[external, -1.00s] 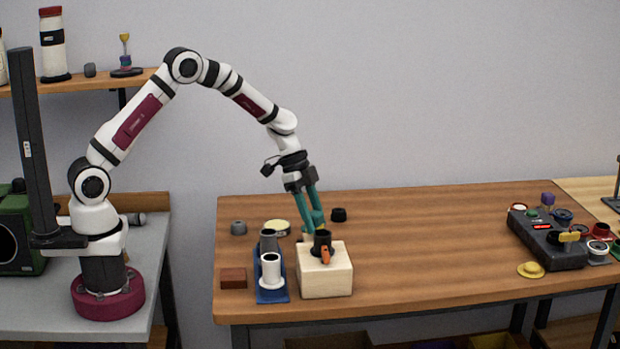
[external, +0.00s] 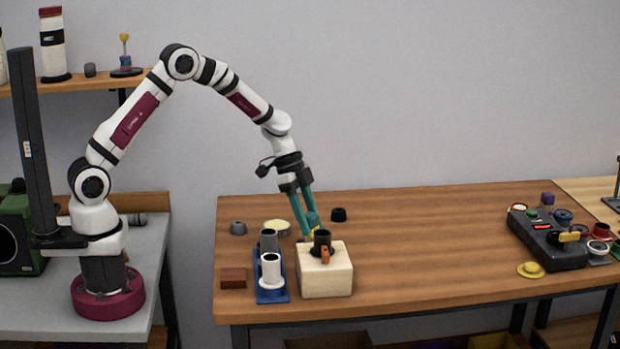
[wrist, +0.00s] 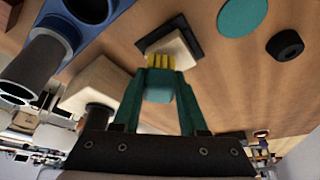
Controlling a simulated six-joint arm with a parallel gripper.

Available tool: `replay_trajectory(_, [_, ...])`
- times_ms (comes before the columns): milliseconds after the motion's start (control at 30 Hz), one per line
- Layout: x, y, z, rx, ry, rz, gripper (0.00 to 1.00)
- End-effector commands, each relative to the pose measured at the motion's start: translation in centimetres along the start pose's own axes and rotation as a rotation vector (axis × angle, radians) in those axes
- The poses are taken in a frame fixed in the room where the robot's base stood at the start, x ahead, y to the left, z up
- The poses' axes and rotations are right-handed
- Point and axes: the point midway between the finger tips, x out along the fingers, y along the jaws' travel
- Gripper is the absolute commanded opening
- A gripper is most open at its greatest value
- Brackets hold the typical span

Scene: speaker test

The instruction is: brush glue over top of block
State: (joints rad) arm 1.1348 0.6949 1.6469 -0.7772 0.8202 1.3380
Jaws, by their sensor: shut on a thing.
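My gripper (external: 311,224) has teal fingers shut on a teal-handled brush (wrist: 159,93) with yellow bristles (wrist: 161,61). In the wrist view the bristles overlap the near edge of a small pale block (wrist: 177,45) on a dark square base (wrist: 192,30); whether they touch it I cannot tell. In the external view the yellow bristles (external: 315,232) show just behind a larger wooden block (external: 326,278), which hides most of the small block. The larger block carries a black cylinder (external: 322,238) with an orange part at its front.
A blue rack (external: 271,294) with grey and white cylinders stands left of the larger block. A reddish-brown block (external: 233,278), a round tin (external: 277,226) and a black ring (external: 338,214) are nearby. A teal disc (wrist: 242,16) lies beyond the small block. The table's middle is clear.

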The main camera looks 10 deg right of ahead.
Motion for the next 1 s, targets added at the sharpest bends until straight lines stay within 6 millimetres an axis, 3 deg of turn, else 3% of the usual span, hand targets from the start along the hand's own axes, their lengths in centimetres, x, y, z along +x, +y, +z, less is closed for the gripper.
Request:
replay_trajectory(200, [-0.6,1.2,1.4,-0.002,0.000,-0.001,0.00])
replay_trajectory(967, [1.1,-3.2,-3.6,0.001,0.001,-0.002,0.00])
replay_trajectory(1000, [2.1,-3.1,-3.1,-0.003,-0.001,0.006,0.00])
